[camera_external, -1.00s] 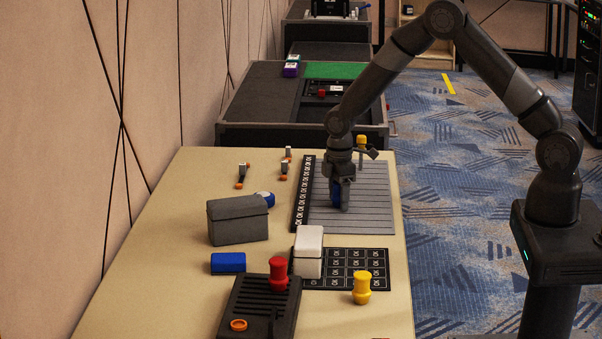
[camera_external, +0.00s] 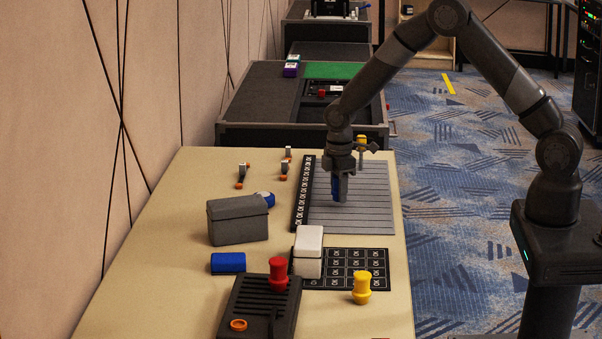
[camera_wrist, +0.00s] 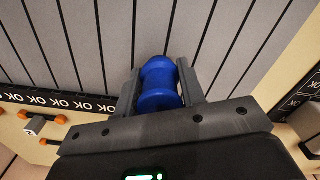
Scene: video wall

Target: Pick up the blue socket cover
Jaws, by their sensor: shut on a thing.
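The blue socket cover (camera_wrist: 160,80) is a spool-shaped piece between the two fingers of my gripper (camera_wrist: 157,88) in the wrist view. My gripper is shut on it, with one finger on each side. In the external view the blue cover (camera_external: 335,187) shows partly behind a finger of my gripper (camera_external: 340,190), over the grey slatted panel (camera_external: 370,215). It appears to be a little above the panel. The fingers hide part of it.
A grey box (camera_external: 238,222), a blue block (camera_external: 228,263) and a white box (camera_external: 308,250) stand nearer the camera. Small levers (camera_external: 241,173) are at the left.

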